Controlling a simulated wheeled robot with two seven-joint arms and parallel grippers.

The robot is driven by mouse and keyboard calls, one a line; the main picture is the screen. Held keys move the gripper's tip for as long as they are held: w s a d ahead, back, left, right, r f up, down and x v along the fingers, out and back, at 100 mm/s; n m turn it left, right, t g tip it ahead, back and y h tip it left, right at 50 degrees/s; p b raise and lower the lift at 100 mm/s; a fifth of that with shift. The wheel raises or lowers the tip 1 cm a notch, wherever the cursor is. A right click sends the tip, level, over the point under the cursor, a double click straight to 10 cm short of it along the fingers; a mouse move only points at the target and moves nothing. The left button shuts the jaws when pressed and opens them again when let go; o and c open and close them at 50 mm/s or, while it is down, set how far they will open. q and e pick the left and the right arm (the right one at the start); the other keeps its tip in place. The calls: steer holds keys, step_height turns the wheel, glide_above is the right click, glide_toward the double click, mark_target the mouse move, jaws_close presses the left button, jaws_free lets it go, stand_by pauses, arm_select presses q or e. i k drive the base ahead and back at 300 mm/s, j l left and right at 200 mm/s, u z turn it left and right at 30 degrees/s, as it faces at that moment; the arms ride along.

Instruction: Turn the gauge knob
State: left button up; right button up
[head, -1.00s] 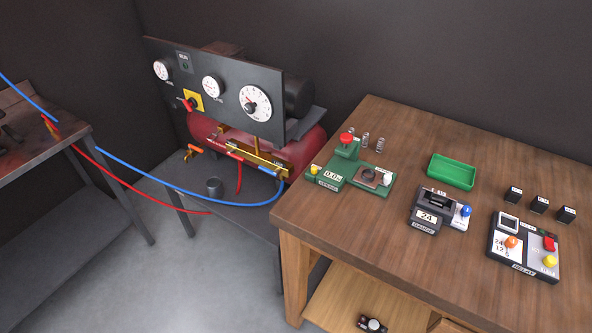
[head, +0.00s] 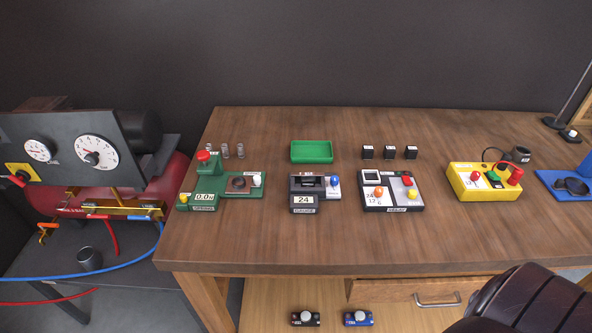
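The gauge device (head: 306,194) is a dark box on the wooden table, with a white display reading 24 and a GAUGE label on its front. Its blue round knob (head: 333,182) sits on a light plate at its right side. Neither of my grippers shows in the head view, so whether they are open or shut is not visible. A dark ribbed rounded shape at the lower right may be part of me.
On the wooden table (head: 270,245), a green spring tester (head: 210,199) stands left of the gauge and a relay tester (head: 391,193) right of it. A green tray (head: 312,152) lies behind. A yellow box (head: 483,185) is farther right. The front strip is clear.

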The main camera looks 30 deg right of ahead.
mark_target(334, 181)
steer(key=z, duration=1.25)
steer(key=i+j+z, duration=0.1)
steer(key=j+z, duration=0.2)
steer(key=j, duration=0.2)
steer(key=j+z, duration=0.25)
steer(key=j, duration=0.2)
